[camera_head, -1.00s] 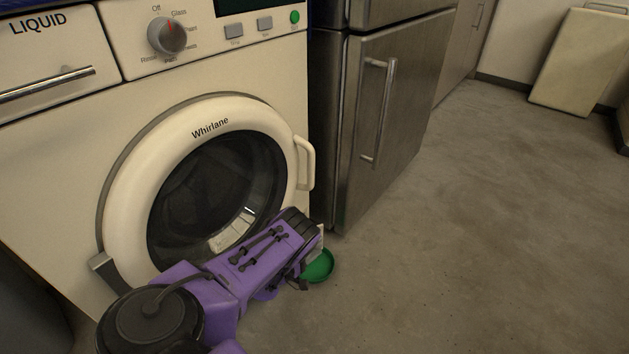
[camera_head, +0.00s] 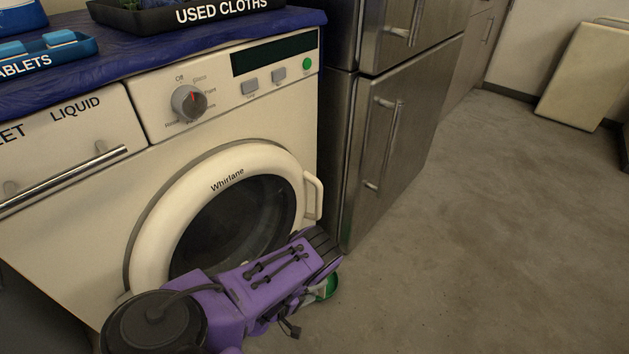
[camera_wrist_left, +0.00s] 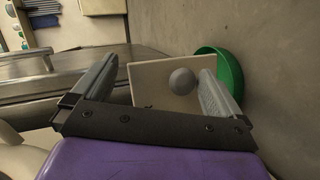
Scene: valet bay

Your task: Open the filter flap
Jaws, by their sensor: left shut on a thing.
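The filter flap shows in the left wrist view as a small cream panel (camera_wrist_left: 150,78) with a round grey knob (camera_wrist_left: 181,81). My left gripper (camera_wrist_left: 158,72) is shut on the flap, with the knob between its two grey fingers. In the head view my purple left gripper (camera_head: 318,280) is low at the washer's front right corner and hides nearly all of the flap. How far the flap stands open I cannot tell. The cream washer's (camera_head: 80,205) round door (camera_head: 228,180) is closed. My right gripper is not in view.
A green round dish (camera_head: 328,287) lies on the floor beside the gripper and also shows in the left wrist view (camera_wrist_left: 228,82). A steel cabinet (camera_head: 375,150) stands close to the washer's right. The floor (camera_head: 480,240) on the right is clear.

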